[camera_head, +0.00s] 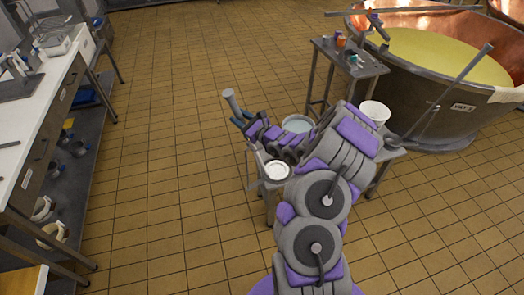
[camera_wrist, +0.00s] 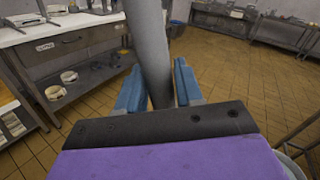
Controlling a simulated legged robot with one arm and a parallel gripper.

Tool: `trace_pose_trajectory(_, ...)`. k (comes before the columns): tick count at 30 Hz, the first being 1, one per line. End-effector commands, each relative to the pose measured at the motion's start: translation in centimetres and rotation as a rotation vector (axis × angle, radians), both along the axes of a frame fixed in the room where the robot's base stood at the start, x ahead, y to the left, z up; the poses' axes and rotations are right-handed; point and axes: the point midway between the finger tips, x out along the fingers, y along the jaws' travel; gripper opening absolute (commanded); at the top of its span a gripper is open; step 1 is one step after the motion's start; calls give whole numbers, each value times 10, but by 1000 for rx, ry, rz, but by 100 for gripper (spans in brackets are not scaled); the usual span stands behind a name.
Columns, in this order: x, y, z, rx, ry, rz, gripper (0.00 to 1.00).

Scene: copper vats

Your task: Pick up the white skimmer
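A long pale grey handle (camera_wrist: 148,45), which looks like that of the white skimmer, stands between the two blue fingers of my gripper (camera_wrist: 160,85) in the wrist view. The fingers lie close on both sides of it. In the head view, its thick upper end (camera_head: 231,100) rises tilted above my gripper (camera_head: 241,122). Its lower part is mostly hidden by my arm. A white round piece (camera_head: 277,170) shows below, at the small table's left corner; I cannot tell whether it joins the handle.
A small table (camera_head: 392,153) stands under my arm, with a white bucket (camera_head: 375,112) and a pale basin (camera_head: 298,124). A copper vat (camera_head: 440,105) and a side table (camera_head: 350,62) are beyond. A long bench (camera_head: 45,95) runs along the left, with clear tiled floor between.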

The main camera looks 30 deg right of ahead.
Motion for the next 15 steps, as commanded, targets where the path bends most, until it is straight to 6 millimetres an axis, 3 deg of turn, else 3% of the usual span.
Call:
trace_pose_trajectory(10, 0, -3, 0, 3, -1, 1, 2)
trace_pose_trajectory(15, 0, -3, 0, 3, -1, 0, 0)
